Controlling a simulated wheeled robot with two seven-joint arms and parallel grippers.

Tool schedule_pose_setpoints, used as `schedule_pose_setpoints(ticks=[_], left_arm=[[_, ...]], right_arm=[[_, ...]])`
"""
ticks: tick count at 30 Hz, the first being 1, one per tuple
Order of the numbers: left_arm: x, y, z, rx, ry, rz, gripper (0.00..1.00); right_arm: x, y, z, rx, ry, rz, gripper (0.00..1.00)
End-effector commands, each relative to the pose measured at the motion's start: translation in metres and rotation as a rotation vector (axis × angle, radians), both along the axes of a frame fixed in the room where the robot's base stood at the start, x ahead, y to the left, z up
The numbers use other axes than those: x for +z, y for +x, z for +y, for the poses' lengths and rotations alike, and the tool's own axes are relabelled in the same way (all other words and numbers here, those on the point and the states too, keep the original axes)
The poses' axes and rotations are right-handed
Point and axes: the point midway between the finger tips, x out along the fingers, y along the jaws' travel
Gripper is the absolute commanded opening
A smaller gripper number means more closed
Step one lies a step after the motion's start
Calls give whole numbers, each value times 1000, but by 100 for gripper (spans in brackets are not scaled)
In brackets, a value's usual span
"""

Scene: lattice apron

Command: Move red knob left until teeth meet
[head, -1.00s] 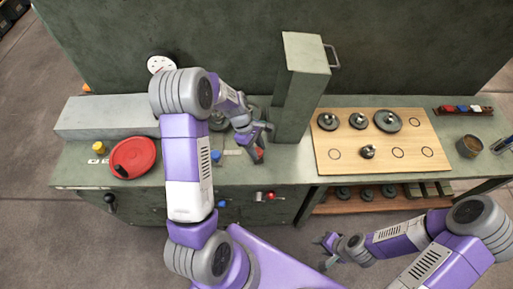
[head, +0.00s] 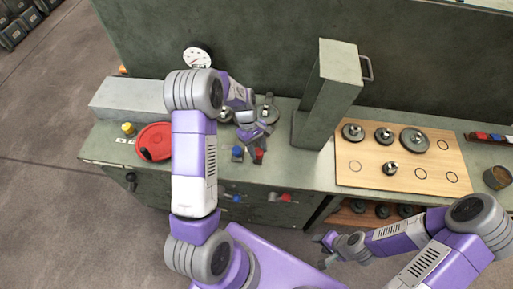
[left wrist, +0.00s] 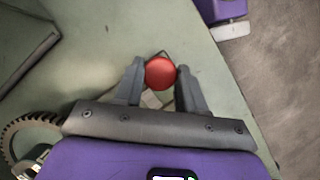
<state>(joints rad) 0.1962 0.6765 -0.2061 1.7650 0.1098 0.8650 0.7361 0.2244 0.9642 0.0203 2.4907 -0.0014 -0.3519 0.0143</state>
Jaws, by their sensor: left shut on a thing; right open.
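The red knob (head: 259,154) stands on the green bench top, just right of a blue knob (head: 237,154). My left gripper (head: 257,143) is shut on the red knob, which also shows between its two fingers in the left wrist view (left wrist: 160,72). Behind the gripper are two grey gears, a left one (head: 225,114) and a right one (head: 268,113). The arm and gripper partly hide them, so I cannot tell whether their teeth touch. A toothed gear edge (left wrist: 30,128) shows at lower left in the left wrist view. My right gripper (head: 328,242) is open and empty before the bench.
A green post (head: 328,95) with a handle stands right of the gears. A wooden board (head: 350,178) with several grey discs lies further right. A red dish (head: 155,141) and a yellow knob (head: 128,128) are at the left. Another red knob (head: 286,197) is on the bench front.

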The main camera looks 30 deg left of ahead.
Motion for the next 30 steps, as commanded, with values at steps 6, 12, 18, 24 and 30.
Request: schedule_pose_setpoints(ticks=[6, 12, 18, 24, 30], left_arm=[[0, 0, 0, -6, 1, -2, 0], [0, 0, 1, -2, 0, -2, 63], [0, -1, 1, -1, 0, -2, 64], [9, 2, 4, 0, 1, -4, 64], [41, 7, 16, -2, 1, -5, 64]], right_arm=[[0, 0, 0, -1, -1, 1, 43], [0, 0, 0, -1, -1, 1, 43], [0, 0, 0, -1, 0, 0, 43], [1, 0, 0, -1, 0, 0, 43], [7, 0, 0, -1, 0, 0, 43]])
